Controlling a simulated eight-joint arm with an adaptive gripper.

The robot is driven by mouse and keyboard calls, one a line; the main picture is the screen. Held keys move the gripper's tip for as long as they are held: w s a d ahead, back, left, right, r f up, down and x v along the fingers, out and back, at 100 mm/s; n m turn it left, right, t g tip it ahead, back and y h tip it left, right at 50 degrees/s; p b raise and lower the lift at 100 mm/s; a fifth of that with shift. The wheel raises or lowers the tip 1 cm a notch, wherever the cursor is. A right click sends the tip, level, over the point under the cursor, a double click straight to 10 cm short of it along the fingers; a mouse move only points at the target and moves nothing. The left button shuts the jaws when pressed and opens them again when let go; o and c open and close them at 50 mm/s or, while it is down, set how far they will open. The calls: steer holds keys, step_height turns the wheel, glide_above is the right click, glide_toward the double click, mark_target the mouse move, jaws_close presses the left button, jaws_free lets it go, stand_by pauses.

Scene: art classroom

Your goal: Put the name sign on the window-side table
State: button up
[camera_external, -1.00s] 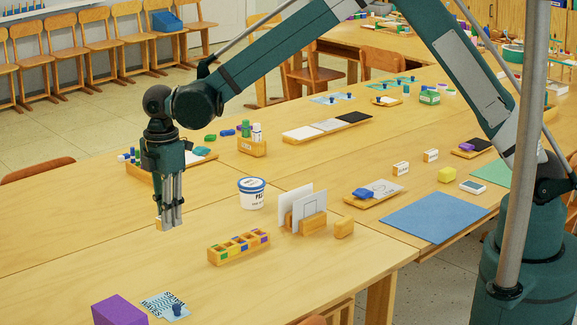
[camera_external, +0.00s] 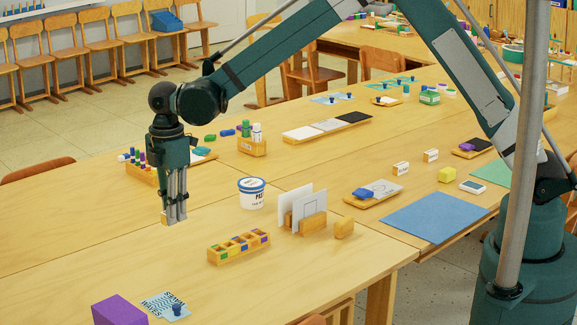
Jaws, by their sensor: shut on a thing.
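My gripper (camera_external: 175,219) is at the left of the picture, pointing down over the large wooden table (camera_external: 60,290). It is shut on a small pale block (camera_external: 166,219), which looks like a name sign; its face cannot be read and the fingers hide part of it. The block is low, close to the tabletop; whether it touches cannot be told. Two similar small signs, wooden with white faces, stand farther right: one sign (camera_external: 400,168) and another sign (camera_external: 431,155).
A white tub (camera_external: 251,194) stands right of my gripper. A wooden compartment box (camera_external: 239,247) and card holder (camera_external: 312,223) stand nearer. A marker rack (camera_external: 141,174) is behind my gripper. A purple block (camera_external: 119,311) lies at the front. The tabletop left of my gripper is clear.

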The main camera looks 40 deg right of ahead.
steer(key=w+d, duration=0.4)
steer(key=d, duration=1.3)
steer(key=w+d, duration=0.4)
steer(key=d, duration=1.3)
steer(key=w+d, duration=0.4)
steer(key=d, duration=1.3)
steer(key=s+d, duration=0.5)
steer(key=d, duration=1)
steer(key=s+d, duration=0.6)
steer(key=d, duration=0.9)
steer(key=s+d+m, duration=0.1)
steer(key=s+d, duration=0.5)
steer(key=d, duration=1)
steer(key=shift+r, duration=0.15)
steer(key=shift+a+f+b, duration=0.1)
steer(key=shift+f+b, duration=0.25)
steer(key=shift+f, duration=2.8)
